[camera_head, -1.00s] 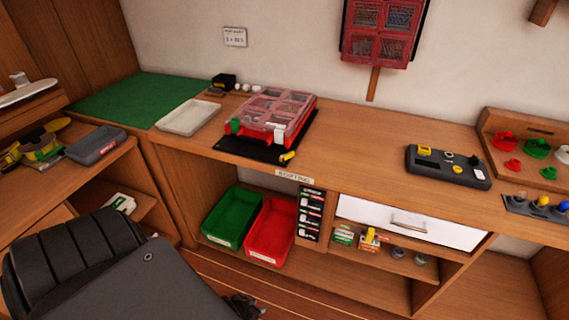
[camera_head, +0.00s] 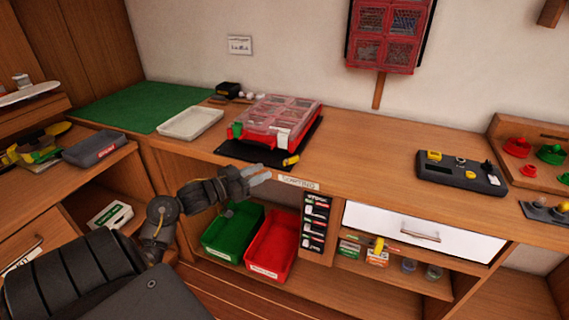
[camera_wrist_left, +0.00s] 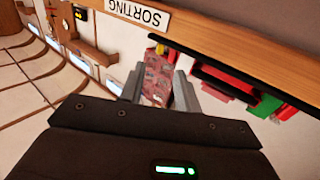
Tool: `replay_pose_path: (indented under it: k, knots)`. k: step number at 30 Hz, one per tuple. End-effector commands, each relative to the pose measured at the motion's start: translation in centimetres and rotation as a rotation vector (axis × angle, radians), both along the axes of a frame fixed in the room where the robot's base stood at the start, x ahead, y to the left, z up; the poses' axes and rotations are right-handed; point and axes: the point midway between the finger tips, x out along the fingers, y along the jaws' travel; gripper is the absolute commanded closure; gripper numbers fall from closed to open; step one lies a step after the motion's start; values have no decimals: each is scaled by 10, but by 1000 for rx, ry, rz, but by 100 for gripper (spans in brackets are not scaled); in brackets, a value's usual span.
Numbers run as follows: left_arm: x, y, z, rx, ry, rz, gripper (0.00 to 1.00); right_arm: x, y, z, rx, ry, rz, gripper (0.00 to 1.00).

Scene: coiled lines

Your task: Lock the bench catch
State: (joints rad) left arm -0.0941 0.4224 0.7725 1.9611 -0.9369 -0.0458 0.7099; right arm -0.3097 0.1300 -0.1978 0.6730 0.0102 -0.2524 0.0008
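A small yellow piece (camera_head: 290,160), which looks like the bench catch, sits at the front right corner of a black mat (camera_head: 240,151) on the bench. Whether it is locked cannot be told. A red case with a clear compartment lid (camera_head: 280,112) lies on the mat, with green and white pieces on its front. My left gripper (camera_head: 262,175) is in front of the bench edge, just left of the SORTING label and below the yellow piece. In the left wrist view its two fingers (camera_wrist_left: 158,90) are apart, with nothing held. My right gripper is not in view.
The SORTING label (camera_head: 299,183) is on the bench's front edge (camera_wrist_left: 235,45). Green (camera_head: 232,232) and red (camera_head: 272,243) bins stand below. A white tray (camera_head: 190,123) is left of the case, a dark box (camera_head: 461,174) far right. The bench between is clear.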

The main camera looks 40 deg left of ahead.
Motion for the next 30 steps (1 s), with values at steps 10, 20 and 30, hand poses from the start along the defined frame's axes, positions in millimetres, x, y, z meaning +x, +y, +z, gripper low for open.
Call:
replay_pose_path:
  k: [10,20,30]
  knots:
    - [63,-16,1,-3,-1,0,67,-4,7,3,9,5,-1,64]
    - [90,-22,0,-2,1,1,67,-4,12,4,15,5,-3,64]
    - [90,-23,-1,-1,1,1,78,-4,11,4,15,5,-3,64]
